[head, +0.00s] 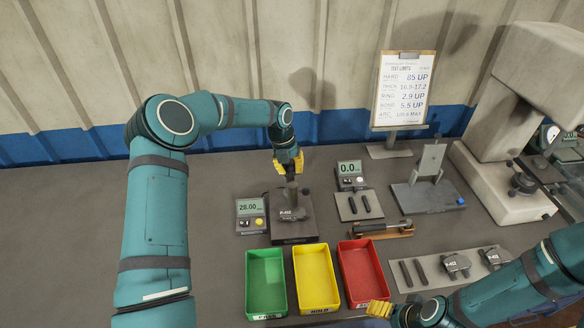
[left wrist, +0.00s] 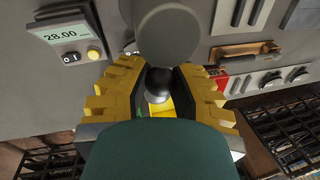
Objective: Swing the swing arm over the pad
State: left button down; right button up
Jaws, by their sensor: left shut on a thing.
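A grey pad (head: 292,214) lies on the dark base (head: 296,233) of a gauge station. My left gripper (head: 289,163) points down above this station. A dark upright part (head: 291,188), seemingly part of the swing arm, shows just below its fingers. In the left wrist view the yellow fingers (left wrist: 158,92) are shut on a dark rounded knob (left wrist: 159,78), beside a large grey round part (left wrist: 168,35). The fingers hide how the knob joins the arm. My right gripper (head: 379,308) is low in the head view, only partly shown, away from the station.
A display reading 28.00 (head: 250,208) stands left of the station. Green (head: 266,284), yellow (head: 316,279) and red (head: 364,274) trays stand in front. A second display (head: 351,168), a grey fixture (head: 427,194) and a large press (head: 497,185) are to the right. The table's left side is clear.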

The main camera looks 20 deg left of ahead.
pick_arm(q)
jog(key=shift+w+a+r, duration=0.1)
jog(key=c, duration=0.7)
grip_release()
jog(key=shift+c, duration=0.2)
notch_tip(320, 180, up, 12)
jog(key=a, duration=0.2)
jog(key=shift+s, duration=0.35)
jog(key=shift+a, duration=0.1)
jog(key=shift+c, duration=0.2)
